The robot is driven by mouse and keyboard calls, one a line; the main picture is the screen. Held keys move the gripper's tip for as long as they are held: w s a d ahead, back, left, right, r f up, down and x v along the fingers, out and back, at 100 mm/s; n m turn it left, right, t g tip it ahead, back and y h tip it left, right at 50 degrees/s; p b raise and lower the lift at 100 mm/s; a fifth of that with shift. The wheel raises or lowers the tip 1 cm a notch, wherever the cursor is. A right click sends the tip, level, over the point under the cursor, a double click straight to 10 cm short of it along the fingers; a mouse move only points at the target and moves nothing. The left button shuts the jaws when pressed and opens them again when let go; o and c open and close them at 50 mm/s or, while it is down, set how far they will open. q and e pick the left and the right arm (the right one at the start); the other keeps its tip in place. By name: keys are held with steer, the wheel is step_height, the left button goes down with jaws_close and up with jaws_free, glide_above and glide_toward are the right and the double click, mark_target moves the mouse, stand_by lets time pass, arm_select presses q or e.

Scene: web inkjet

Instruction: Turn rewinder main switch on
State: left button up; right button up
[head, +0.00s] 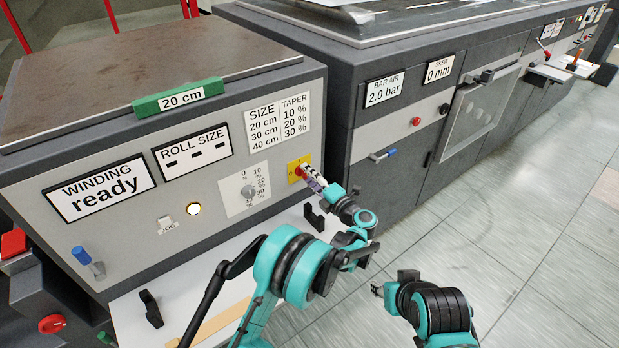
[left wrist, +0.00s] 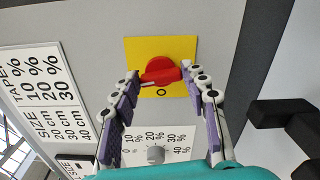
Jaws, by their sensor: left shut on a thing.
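The rewinder main switch is a red rotary knob (left wrist: 161,70) on a yellow plate (left wrist: 148,50), on the grey machine front. In the head view the plate (head: 293,178) is at the right end of the panel. My left gripper (head: 305,172) reaches it from the lower right. In the left wrist view its two fingers (left wrist: 165,80) stand on either side of the knob, shut on it. The knob's bar lies roughly across that view, with an "O" mark just below it. My right gripper (head: 377,289) hangs over the floor, away from the panel; its jaw opening is unclear.
The same panel carries a taper dial (head: 249,191), a lit round lamp (head: 194,208), a small white switch (head: 166,225), a blue-handled lever (head: 83,256) and a "WINDING ready" display (head: 99,188). A black handle (head: 314,217) sits below the switch. Open tiled floor lies to the right.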

arm_select(q)
steer(key=shift+m, duration=1.1)
steer(key=o, duration=1.2)
steer(key=shift+w, duration=0.1)
steer(key=shift+c, duration=0.2)
